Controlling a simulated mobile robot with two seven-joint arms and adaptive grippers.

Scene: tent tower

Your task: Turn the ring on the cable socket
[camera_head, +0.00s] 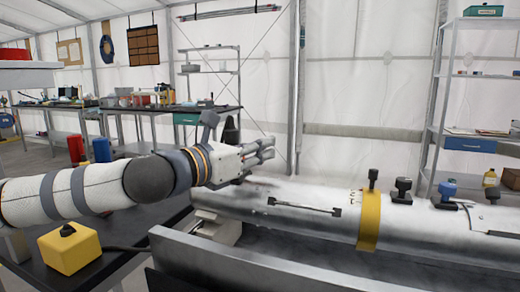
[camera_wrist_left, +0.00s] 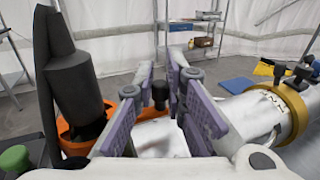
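My left gripper (camera_head: 267,152) reaches in from the left above the near end of a large grey metal cylinder (camera_head: 305,192). In the left wrist view its purple-padded fingers (camera_wrist_left: 162,85) stand apart. A small dark knob-like part shows between them; I cannot tell whether it touches them. Black fittings stand on top of the cylinder: one at the yellow band (camera_head: 369,225), another black one (camera_head: 402,188) to its right and a blue-topped one (camera_head: 447,188). I cannot tell which is the cable socket, and no turning ring is clearly visible. My right gripper is not in view.
A dark cone-shaped object (camera_wrist_left: 72,85) with an orange base stands close left of the gripper in the wrist view. A yellow box (camera_head: 70,250) with a black knob sits on the dark table at front left. Shelving (camera_head: 440,110) stands at right.

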